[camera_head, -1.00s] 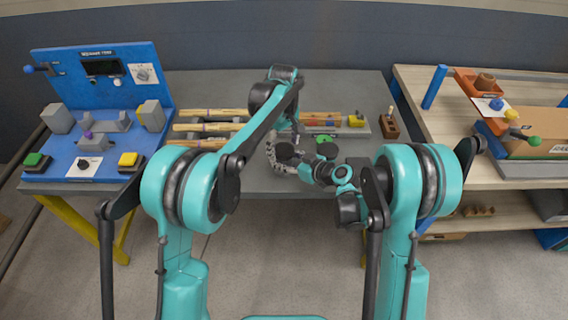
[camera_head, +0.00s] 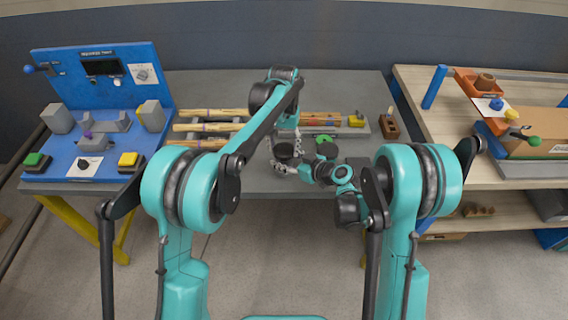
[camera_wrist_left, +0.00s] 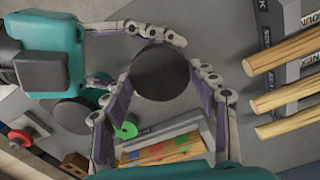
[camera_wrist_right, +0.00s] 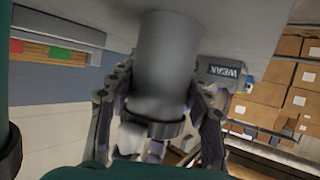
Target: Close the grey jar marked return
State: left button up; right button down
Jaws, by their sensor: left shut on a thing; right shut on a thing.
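The grey jar (camera_wrist_right: 168,60) is a plain cylinder between the fingers of my right gripper (camera_wrist_right: 152,95) in the right wrist view. No mark on it is readable. A dark round lid (camera_head: 284,150) shows at its mouth; in the right wrist view its dark rim (camera_wrist_right: 166,129) meets the jar's end. I cannot tell whether it is fully seated. In the left wrist view the lid (camera_wrist_left: 161,73) is a dark disc between the fingers of my left gripper (camera_wrist_left: 168,85), which is shut on it. My right gripper's fingers (camera_wrist_left: 150,30) reach around the same spot.
A green round piece (camera_head: 326,139) lies close to the right of the jar. Turned wood sticks (camera_head: 205,127) lie in racks to the left. A yellow piece (camera_head: 356,120) and a brown block (camera_head: 389,126) stand right.

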pick_arm(q)
jog(key=m, duration=0.6)
jog(key=o, duration=1.4)
jog(key=shift+c, duration=0.2)
notch_tip(320, 180, up, 12)
pick_arm(e)
jog(key=c, duration=0.6)
grip_release()
